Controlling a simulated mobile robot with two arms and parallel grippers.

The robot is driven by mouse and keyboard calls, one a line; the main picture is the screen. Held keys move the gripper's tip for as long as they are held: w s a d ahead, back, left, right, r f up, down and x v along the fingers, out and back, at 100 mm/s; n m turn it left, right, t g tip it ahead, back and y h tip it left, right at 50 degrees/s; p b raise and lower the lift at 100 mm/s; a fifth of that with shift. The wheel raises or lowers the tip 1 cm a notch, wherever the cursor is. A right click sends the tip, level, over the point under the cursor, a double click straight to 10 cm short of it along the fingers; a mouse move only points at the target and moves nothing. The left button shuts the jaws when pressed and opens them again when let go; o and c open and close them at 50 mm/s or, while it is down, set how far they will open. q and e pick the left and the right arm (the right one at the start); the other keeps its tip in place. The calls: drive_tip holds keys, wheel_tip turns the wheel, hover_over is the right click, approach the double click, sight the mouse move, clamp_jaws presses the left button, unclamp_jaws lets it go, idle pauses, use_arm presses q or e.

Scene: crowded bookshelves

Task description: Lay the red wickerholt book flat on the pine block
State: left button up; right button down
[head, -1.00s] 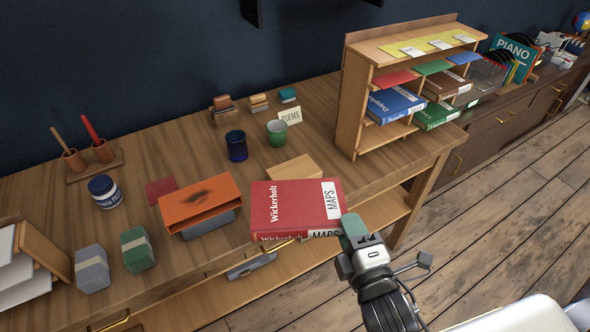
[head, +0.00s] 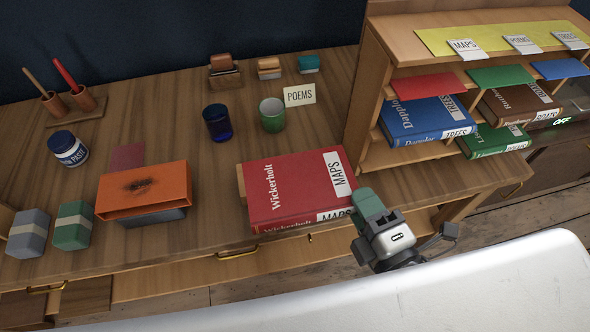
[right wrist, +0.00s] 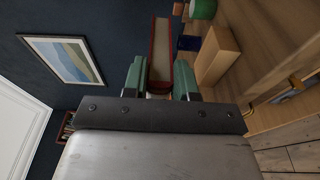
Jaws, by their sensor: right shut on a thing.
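The red Wickerholt book (head: 290,180) is held flat, cover up, with its MAPS label at the right. My right gripper (right wrist: 160,82) is shut on the book's right end; the book's edge (right wrist: 160,45) shows between its green fingers in the right wrist view. The same gripper (head: 370,207) shows at the book's right in the head view. The pine block (right wrist: 218,57) lies on the desk below the book, with a gap between them in the right wrist view. In the head view the book hides nearly all of the block. My left gripper is not in view.
A blue cup (head: 217,123), a green cup (head: 272,115) and a POEMS card (head: 300,95) stand behind the book. An orange box (head: 143,188) sits to the left. A shelf unit (head: 372,80) with books stands at the right. Desk between book and orange box is clear.

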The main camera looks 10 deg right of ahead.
drive_tip(key=w+a+f+b, duration=0.1)
drive_tip(key=b, duration=0.1)
drive_tip(key=w+a+f+b, duration=0.1)
drive_tip(key=w+f+b, duration=0.1)
drive_tip(key=shift+w+a, duration=0.1)
drive_tip(key=shift+w, duration=0.1)
drive_tip(key=shift+w+a+f, duration=0.4)
drive_tip(key=shift+w+f, duration=0.7)
drive_tip(key=shift+f, duration=0.15)
drive_tip(key=shift+w+a+f, duration=0.45)
drive_tip(key=shift+w+f, duration=0.7)
drive_tip(key=shift+f, duration=0.1)
drive_tip(key=shift+w+a+f, duration=0.4)
drive_tip(key=shift+w+f, duration=0.7)
drive_tip(key=shift+f, duration=0.15)
drive_tip(key=shift+f, duration=0.15)
drive_tip(key=c, duration=0.9)
unclamp_jaws()
